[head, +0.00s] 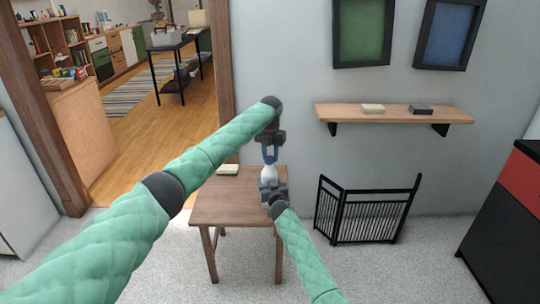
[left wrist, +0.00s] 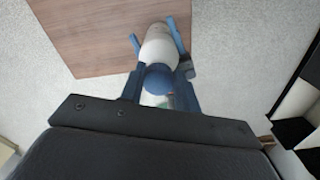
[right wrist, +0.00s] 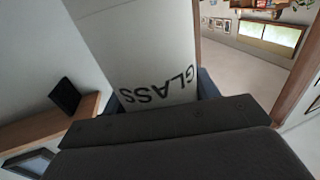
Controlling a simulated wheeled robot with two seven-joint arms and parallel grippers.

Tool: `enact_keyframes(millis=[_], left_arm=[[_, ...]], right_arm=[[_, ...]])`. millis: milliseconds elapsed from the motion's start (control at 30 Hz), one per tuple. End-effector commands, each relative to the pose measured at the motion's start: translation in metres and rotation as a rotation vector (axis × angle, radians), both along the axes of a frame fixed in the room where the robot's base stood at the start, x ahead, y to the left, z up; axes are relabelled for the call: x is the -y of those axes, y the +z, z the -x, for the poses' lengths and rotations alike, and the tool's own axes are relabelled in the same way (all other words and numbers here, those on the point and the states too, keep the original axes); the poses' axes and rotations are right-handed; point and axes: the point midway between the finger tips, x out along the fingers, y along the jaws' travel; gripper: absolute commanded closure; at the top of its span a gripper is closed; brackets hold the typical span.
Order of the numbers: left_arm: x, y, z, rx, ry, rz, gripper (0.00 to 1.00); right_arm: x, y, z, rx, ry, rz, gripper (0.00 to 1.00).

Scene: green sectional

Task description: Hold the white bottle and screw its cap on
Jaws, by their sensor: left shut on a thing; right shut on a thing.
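The white bottle (head: 269,173) is upright above the small wooden table (head: 222,207). My right gripper (head: 272,188) is shut on its body from the near side. In the right wrist view the bottle (right wrist: 145,55) fills the space between the fingers and shows the upside-down word GLASS. My left gripper (head: 270,155) points down over the bottle's top, shut on the blue cap (left wrist: 158,80). In the left wrist view the cap is in line with the bottle (left wrist: 158,45) and looks against its top. The thread is hidden, so I cannot tell how tightly it sits.
A pale block (head: 228,169) lies at the table's back edge. A wall shelf (head: 395,114) with two small blocks is at the right, above a black folding screen (head: 366,213). The table's left part is clear.

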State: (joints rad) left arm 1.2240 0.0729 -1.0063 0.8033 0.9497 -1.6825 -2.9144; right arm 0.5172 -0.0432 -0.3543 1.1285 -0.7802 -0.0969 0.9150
Motion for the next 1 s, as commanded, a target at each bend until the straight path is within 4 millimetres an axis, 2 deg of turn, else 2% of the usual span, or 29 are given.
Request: enact_keyframes(millis=[100,133,233,600,1000], left_arm=[[-0.001,0.001,-0.001,0.004,0.003,-0.001,0.89],[-0.001,0.001,-0.001,0.004,0.003,-0.001,0.66],[-0.001,0.001,-0.001,0.002,0.003,0.0,0.46],[0.0,0.004,0.0,0.001,0.002,0.0,0.46],[0.0,0.043,0.0,0.0,0.002,0.0,0.46]], right_arm=[[0.0,-0.001,0.001,-0.001,0.001,0.0,1.0],[0.0,-0.001,0.001,-0.001,0.001,0.0,1.0],[0.0,-0.001,0.001,-0.001,0.001,0.0,1.0],[0.0,-0.001,0.0,-0.001,0.0,0.0,1.0],[0.0,-0.001,0.0,-0.001,0.0,0.0,1.0]])
